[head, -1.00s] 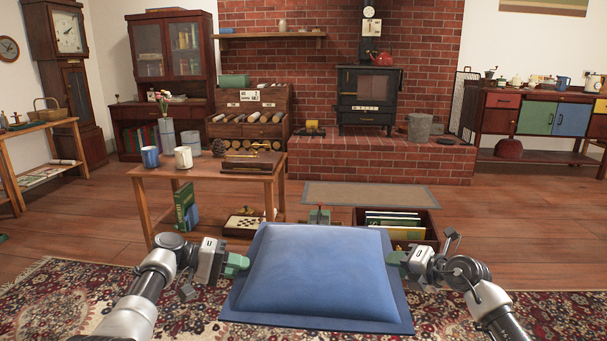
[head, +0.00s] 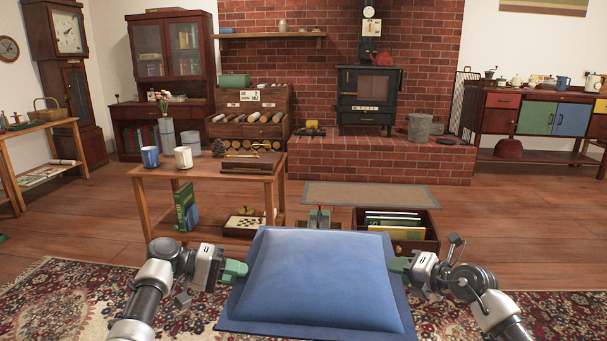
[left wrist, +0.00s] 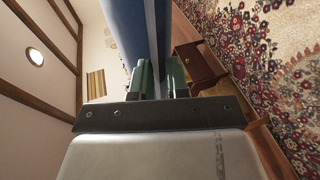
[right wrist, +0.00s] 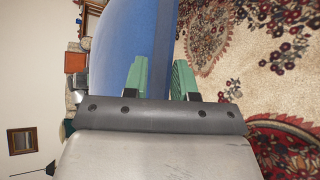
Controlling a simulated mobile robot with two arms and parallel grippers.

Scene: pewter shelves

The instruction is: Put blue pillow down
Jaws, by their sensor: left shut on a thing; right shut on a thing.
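The blue pillow (head: 322,277) is a flat-edged cushion held up between my two arms in the head view, above the patterned rug. My left gripper (head: 236,270) is shut on its left edge with green fingertips; the left wrist view shows the pillow (left wrist: 128,28) between the fingers (left wrist: 160,78). My right gripper (head: 400,265) is shut on its right edge. In the right wrist view the pillow (right wrist: 130,45) rises beyond the green fingers (right wrist: 160,78). The pillow hides the floor directly beneath it.
A wooden table (head: 150,176) with mugs stands ahead on the left. A crate of books (head: 425,243) sits on the floor beyond the pillow. The patterned rug (head: 75,290) spreads below. Open wooden floor (head: 510,215) lies to the right.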

